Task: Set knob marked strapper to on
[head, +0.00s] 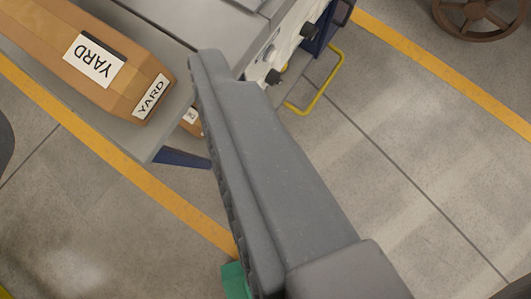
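Two black knobs stick out from the white front panel of a grey machine at the top centre. The nearer knob (272,77) is just right of the tip of my gripper (222,75); the farther knob (308,30) is up and to the right. I cannot read their labels, so I cannot tell which is the strapper knob or how it is set. My gripper shows as one long grey finger crossing the middle and covering part of the panel. No second finger shows clearly, and I see no object held.
A cardboard box marked YARD (130,45) lies on a grey table (155,130) at the upper left. A yellow tube frame (325,85) stands below the panel. A rusty handwheel (475,15) is at the upper right. Bare concrete floor (420,200) lies to the right.

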